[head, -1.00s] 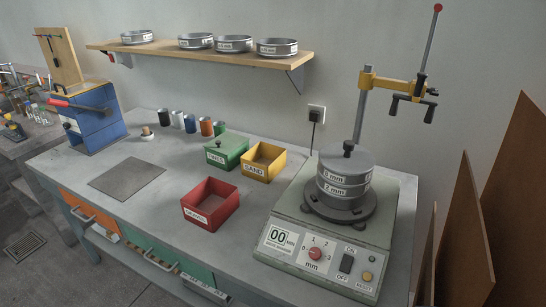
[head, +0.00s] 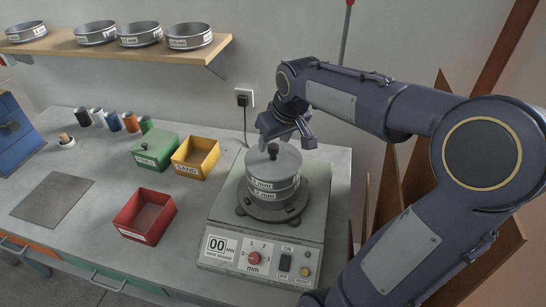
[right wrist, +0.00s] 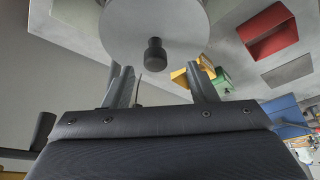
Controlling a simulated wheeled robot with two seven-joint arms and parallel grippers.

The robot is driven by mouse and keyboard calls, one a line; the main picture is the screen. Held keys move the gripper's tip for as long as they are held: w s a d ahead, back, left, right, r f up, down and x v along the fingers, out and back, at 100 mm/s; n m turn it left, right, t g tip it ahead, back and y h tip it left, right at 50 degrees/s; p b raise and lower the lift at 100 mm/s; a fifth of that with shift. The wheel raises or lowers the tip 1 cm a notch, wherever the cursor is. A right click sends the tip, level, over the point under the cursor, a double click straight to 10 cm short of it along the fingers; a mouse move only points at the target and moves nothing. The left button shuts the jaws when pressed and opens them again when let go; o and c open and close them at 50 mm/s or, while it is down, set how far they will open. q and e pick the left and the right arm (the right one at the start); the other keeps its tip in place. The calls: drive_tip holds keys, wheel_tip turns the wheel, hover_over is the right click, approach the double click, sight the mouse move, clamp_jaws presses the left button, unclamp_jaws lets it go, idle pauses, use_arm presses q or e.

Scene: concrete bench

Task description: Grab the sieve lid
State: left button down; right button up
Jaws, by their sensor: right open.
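The sieve lid (head: 283,160) is a grey round cover with a small black knob (head: 273,150) on top. It sits on the stack of grey sieves (head: 272,190) on the shaker (head: 265,232). My right gripper (head: 289,136) is just above and behind the lid. In the right wrist view the lid (right wrist: 150,25) and its knob (right wrist: 155,55) show ahead of my right gripper (right wrist: 163,80). Its two fingers are apart, with the knob beyond the gap, and nothing is between them. My left gripper is not in view.
Red (head: 145,214), yellow (head: 195,157) and green (head: 153,152) boxes stand left of the shaker. Several sieves rest on the wall shelf (head: 70,48). Brown boards (head: 388,195) lean at the right.

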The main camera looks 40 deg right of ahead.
sight(274, 146)
drive_tip(key=b+x, duration=0.2)
drive_tip(key=x, duration=0.1)
drive_tip(key=b+x, duration=0.1)
drive_tip(key=x, duration=0.1)
drive_tip(key=shift+d+f, duration=0.2)
drive_tip(key=shift+d, duration=0.1)
drive_tip(key=shift+w+r, duration=0.1)
drive_tip(key=shift+r, duration=0.05)
